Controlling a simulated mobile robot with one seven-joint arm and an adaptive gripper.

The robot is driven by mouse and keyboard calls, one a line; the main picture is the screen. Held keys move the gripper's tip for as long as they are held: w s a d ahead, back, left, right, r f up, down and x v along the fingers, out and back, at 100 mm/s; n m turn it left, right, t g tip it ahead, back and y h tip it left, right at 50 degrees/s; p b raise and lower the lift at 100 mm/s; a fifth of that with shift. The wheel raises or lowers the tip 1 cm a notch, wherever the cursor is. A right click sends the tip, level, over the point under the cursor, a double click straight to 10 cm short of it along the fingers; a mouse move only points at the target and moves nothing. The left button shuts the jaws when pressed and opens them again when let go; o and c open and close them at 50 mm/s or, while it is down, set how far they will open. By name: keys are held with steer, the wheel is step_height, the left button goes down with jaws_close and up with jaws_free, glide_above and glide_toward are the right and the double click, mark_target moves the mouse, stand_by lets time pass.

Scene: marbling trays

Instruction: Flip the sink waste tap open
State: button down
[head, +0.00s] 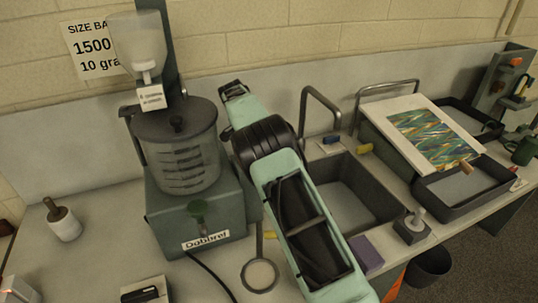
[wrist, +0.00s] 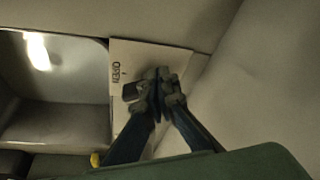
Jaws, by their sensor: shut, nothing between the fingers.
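In the wrist view, my gripper (wrist: 162,88) is shut and empty, its dark fingertips together over a pale card (wrist: 150,53) printed OPEN. A dark grey block (wrist: 131,91) shows just left of the fingertips over the card. It may be the waste tap's handle; I cannot tell whether the fingers touch it. In the wrist view, the sink basin (wrist: 58,120) lies left of the card. In the head view, the sink (head: 375,185) is partly covered by my arm. My fingertips, the card and the tap are not discernible there.
A green machine (head: 190,228) with a clear bucket (head: 180,165) stands left of my arm. A bent metal spout (head: 322,92) rises behind the sink. A tilted board (head: 385,105) and a dark tray (head: 450,205) lie right. A purple block (head: 367,255) sits near the front edge.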

steer(key=shift+w+r+p, duration=0.1)
steer(key=shift+w+p, duration=0.2)
steer(key=shift+w, duration=0.5)
stand_by(0.4)
steer(key=v, duration=1.2)
